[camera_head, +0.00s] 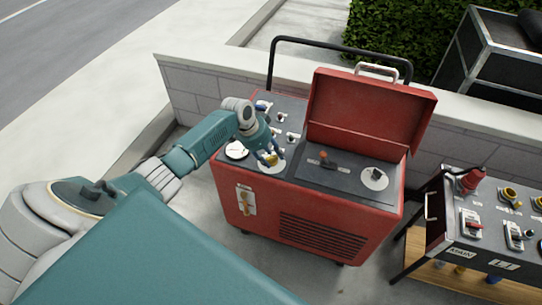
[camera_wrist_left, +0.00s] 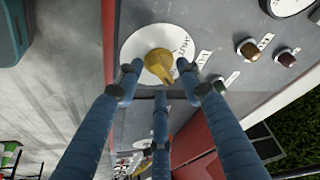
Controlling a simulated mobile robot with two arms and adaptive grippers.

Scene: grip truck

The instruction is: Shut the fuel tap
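A red machine (camera_head: 300,222) with a dark top panel stands in the middle of the head view. A yellow knob (camera_head: 271,158) sits on a white round plate at its front left; the knob also shows in the left wrist view (camera_wrist_left: 160,65). My left gripper (camera_head: 270,154) is just over this knob. Its blue fingers (camera_wrist_left: 165,88) are spread and apart, with no clear grip on the knob. A brass lever (camera_head: 246,201) on a white plate is on the machine's front. I cannot tell which is the fuel tap.
A raised red lid (camera_head: 362,113) and a black rail (camera_head: 330,45) rise behind the panel. Other small knobs and a gauge (camera_head: 236,150) surround my gripper. A second control panel (camera_head: 490,240) stands at the right. A low wall runs behind.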

